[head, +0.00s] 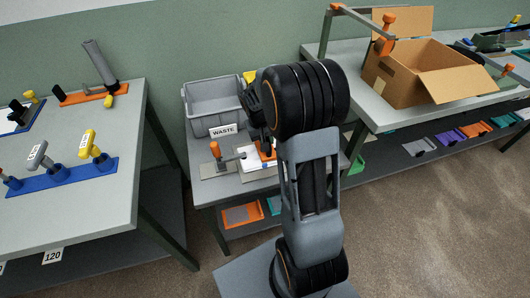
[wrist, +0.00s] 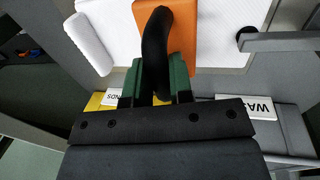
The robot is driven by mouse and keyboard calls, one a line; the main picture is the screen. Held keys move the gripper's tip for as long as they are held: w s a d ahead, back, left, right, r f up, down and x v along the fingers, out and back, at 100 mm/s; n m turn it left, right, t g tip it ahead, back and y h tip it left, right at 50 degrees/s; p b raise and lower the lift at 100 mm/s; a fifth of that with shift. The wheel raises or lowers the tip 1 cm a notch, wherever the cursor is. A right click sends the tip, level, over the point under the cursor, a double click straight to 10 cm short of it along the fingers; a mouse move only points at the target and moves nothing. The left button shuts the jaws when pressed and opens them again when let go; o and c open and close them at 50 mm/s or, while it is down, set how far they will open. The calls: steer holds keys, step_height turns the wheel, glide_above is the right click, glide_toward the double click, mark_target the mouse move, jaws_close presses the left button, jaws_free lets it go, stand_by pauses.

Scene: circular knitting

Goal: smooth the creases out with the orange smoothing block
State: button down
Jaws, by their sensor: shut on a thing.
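The orange smoothing block (wrist: 183,38) lies on a white fabric piece (wrist: 118,25) in the wrist view. Its curved black handle (wrist: 156,35) rises between the green fingers of my gripper (wrist: 160,78), which is shut on it. In the head view, a bit of the orange block (head: 266,151) shows on the white fabric (head: 248,161) on the middle table, and my arm hides most of both. A thick white roll-like edge (wrist: 88,44) runs along the fabric's left side. I cannot make out any creases clearly.
A grey clamp arm (wrist: 285,42) reaches in close to the block from the right. An orange-handled clamp (head: 216,150) stands at the table's left. A grey bin (head: 212,98) and its WASTE sign (head: 223,130) are behind. A cardboard box (head: 410,82) sits on the right table.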

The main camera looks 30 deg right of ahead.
steer(key=shift+w+a, duration=0.15)
steer(key=shift+a, duration=0.55)
steer(key=shift+w+a, duration=0.1)
steer(key=shift+a, duration=0.55)
steer(key=c, duration=1.2)
jaws_free()
steer(key=shift+c, duration=0.2)
steer(key=shift+c, duration=0.5)
jaws_close()
steer(key=shift+r, duration=0.1)
steer(key=shift+d+p+v, duration=0.25)
steer(key=shift+p+v, duration=0.75)
steer(key=shift+v, duration=0.2)
steer(key=shift+d+p+v, duration=0.25)
steer(key=shift+p+v, duration=0.7)
steer(key=shift+v, duration=0.25)
steer(key=shift+s+r, duration=0.1)
